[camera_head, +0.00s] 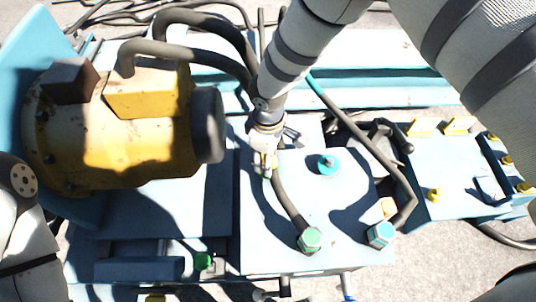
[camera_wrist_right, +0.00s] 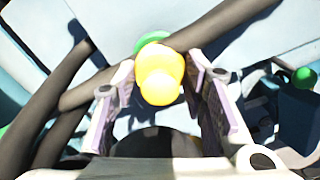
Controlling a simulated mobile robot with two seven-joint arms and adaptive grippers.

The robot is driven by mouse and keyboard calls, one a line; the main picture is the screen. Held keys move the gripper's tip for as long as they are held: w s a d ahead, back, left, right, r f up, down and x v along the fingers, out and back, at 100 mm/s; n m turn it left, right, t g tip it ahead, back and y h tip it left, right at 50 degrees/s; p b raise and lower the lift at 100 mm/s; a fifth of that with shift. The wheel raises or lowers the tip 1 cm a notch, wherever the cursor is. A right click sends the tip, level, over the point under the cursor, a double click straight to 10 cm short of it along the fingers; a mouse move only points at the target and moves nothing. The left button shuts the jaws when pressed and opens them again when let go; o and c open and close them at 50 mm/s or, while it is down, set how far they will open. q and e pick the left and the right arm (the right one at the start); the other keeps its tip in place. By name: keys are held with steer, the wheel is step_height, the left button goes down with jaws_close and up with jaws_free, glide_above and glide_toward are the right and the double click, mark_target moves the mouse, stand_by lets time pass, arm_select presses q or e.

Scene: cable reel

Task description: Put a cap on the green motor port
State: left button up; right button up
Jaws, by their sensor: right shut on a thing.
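My right gripper (camera_head: 266,160) is over the left part of the pale blue block, right of the yellow motor (camera_head: 130,140). Its fingers are shut on a yellow cap (camera_wrist_right: 160,75), which shows between them in the right wrist view. A round green part (camera_wrist_right: 152,40) shows just behind the cap, mostly covered by it; I cannot tell whether they touch, or whether it is the green motor port. Other green parts are a fitting with a hose (camera_head: 310,238) and a small green piece (camera_head: 203,261) low beside the block. My left gripper is out of view.
A teal knob (camera_head: 327,165) and a teal hex fitting (camera_head: 380,235) stand on the block. Dark hoses (camera_head: 190,52) arch over the motor and cross the block near my right gripper.

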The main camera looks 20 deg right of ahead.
steer(key=shift+f, duration=0.25)
steer(key=o, duration=1.2)
steer(key=shift+r, duration=0.15)
step_height(320, 180, up, 12)
steer(key=shift+f, duration=0.1)
